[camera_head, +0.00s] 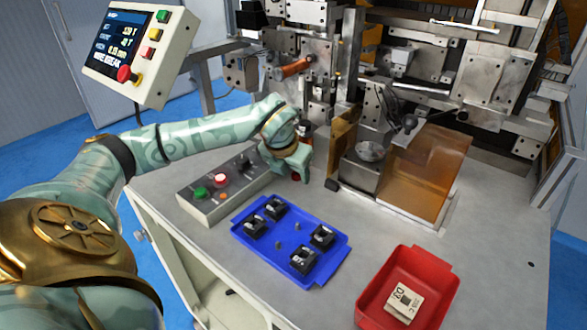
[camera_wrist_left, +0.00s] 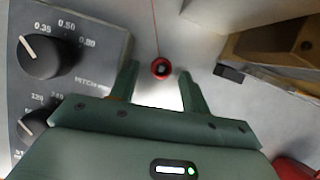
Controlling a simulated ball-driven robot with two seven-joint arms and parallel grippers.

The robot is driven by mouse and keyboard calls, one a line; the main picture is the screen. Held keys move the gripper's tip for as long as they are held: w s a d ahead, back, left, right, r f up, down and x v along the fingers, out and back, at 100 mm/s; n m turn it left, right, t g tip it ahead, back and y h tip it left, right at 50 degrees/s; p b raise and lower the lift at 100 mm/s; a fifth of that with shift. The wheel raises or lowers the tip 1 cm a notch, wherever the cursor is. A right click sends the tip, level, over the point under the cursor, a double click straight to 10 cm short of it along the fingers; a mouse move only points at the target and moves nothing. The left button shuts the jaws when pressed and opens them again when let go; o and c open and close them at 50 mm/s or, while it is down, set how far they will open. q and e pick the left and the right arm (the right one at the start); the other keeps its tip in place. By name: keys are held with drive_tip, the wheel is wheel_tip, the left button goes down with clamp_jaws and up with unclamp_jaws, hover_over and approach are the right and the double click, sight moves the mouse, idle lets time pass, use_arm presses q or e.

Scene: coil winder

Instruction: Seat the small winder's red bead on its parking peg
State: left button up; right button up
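My left gripper (camera_head: 297,172) is low over the table, between the control box and the machine. In the left wrist view the left gripper (camera_wrist_left: 159,74) is open. The red bead (camera_wrist_left: 161,69), with a dark centre, lies between its fingertips, with a gap on both sides. A thin reddish wire (camera_wrist_left: 154,25) runs from the bead up out of the picture. In the head view the bead is a small red spot (camera_head: 295,177) below the gripper, mostly hidden. I cannot make out the parking peg with certainty. My right gripper is not in view.
The grey control box (camera_head: 215,195) with knobs and buttons is close left of the gripper. Right of it stands the machine with an amber guard (camera_head: 430,170). A blue tray (camera_head: 318,276) with several black parts and a red bin (camera_head: 437,283) are in front.

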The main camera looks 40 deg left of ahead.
use_arm(q)
drive_tip(key=p+v, duration=0.3)
drive_tip(key=v, duration=1.3)
drive_tip(key=shift+p, duration=0.4)
drive_tip(key=shift+s, duration=0.25)
